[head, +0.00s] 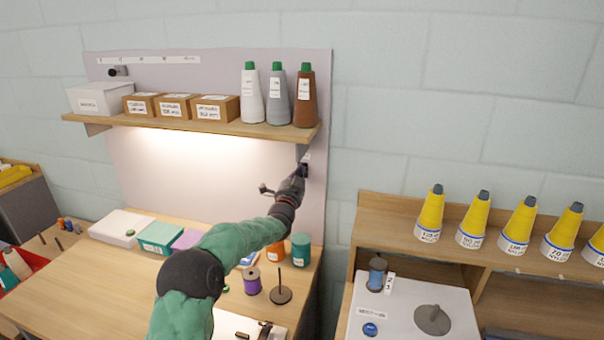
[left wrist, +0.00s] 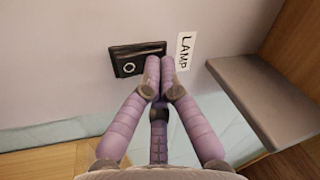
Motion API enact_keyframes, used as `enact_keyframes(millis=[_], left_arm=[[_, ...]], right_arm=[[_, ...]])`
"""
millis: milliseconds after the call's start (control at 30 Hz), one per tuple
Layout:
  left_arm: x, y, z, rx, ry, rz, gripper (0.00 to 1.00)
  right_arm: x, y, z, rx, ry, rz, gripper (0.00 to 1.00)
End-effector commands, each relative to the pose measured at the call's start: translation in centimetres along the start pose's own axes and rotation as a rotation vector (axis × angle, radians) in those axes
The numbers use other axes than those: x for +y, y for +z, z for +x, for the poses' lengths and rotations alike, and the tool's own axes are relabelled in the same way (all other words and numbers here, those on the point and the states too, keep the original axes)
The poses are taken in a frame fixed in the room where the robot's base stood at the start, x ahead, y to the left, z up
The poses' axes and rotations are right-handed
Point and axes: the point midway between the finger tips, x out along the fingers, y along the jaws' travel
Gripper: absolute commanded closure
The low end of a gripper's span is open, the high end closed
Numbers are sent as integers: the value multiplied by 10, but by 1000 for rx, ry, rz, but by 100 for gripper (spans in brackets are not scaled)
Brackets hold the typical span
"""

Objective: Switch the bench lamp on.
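The lamp switch (left wrist: 128,66) is a dark rocker plate on the pale back panel, with a ring mark on its left end and a LAMP label (left wrist: 184,51) to its right. In the left wrist view my left gripper (left wrist: 160,66) has its fingertips together, empty, at the switch's right end. They overlap it in the picture; I cannot tell how firmly they touch. In the head view my left gripper (head: 300,175) reaches the panel's right edge below the shelf and mostly hides the switch. A warm glow lights the panel (head: 190,150) under the shelf. My right gripper is out of view.
The shelf (head: 190,127) above the hand carries boxes and three thread cones (head: 278,97). The bench (head: 75,270) below holds a purple spool (head: 252,284), a spindle stand (head: 281,294) and jars. A shelf unit (head: 385,208) with yellow cones stands at right.

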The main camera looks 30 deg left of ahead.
Motion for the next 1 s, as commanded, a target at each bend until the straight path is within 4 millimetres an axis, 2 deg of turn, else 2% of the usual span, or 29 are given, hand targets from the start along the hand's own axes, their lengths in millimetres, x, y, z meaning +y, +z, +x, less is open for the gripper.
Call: enact_keyframes(millis=[1000], left_arm=[[-12, -7, -62, -1, 1, 0, 100]], right_arm=[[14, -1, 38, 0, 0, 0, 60]])
